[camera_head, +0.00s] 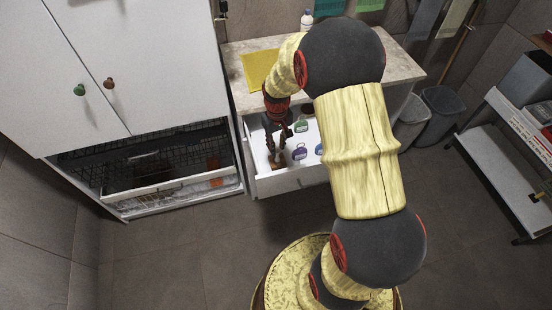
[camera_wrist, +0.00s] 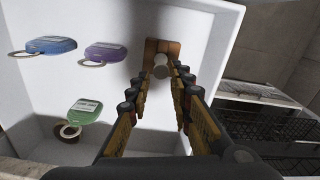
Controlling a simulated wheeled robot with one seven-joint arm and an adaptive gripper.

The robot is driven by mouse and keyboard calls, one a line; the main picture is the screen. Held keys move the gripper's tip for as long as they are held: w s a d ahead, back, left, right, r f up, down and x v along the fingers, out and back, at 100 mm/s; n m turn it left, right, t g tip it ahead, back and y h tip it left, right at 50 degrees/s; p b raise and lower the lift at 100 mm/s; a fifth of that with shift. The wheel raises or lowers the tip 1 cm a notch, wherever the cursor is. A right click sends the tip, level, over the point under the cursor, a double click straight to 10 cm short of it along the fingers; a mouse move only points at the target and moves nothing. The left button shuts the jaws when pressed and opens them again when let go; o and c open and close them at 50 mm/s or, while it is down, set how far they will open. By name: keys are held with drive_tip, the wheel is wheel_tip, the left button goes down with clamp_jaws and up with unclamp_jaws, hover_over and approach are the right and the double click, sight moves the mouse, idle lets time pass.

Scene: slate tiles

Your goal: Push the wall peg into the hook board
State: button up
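My gripper (camera_wrist: 166,76) reaches down into an open white drawer (camera_head: 290,182). Its two fingers are apart, with nothing seen gripped between them. A small brown wooden piece (camera_wrist: 173,48) with a pale round knob (camera_wrist: 161,71) lies just beyond the fingertips, against the drawer's wall; contact cannot be told. It may be the wall peg or its board. In the head view the wooden piece (camera_head: 279,166) shows just below my gripper (camera_head: 278,156). No other hook board can be made out for sure.
Key tags lie in the drawer: blue (camera_wrist: 51,45), purple (camera_wrist: 106,52) and green (camera_wrist: 84,112). A counter (camera_head: 400,66) with a yellow cloth (camera_head: 259,70) is above it. A white cabinet (camera_head: 130,60) with a wire basket (camera_wrist: 260,120) stands beside the drawer.

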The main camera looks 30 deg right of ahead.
sight(277, 159)
drive_tip(key=f+b, duration=0.1)
drive_tip(key=f, duration=0.2)
drive_tip(key=f+b, duration=0.1)
drive_tip(key=f, duration=0.1)
drive_tip(key=shift+s+a+f+b, duration=0.1)
drive_tip(key=shift+s+f+b, duration=0.2)
drive_tip(key=shift+s+b, duration=0.05)
drive_tip(key=shift+c, duration=1.3)
drive_tip(key=shift+c, duration=0.8)
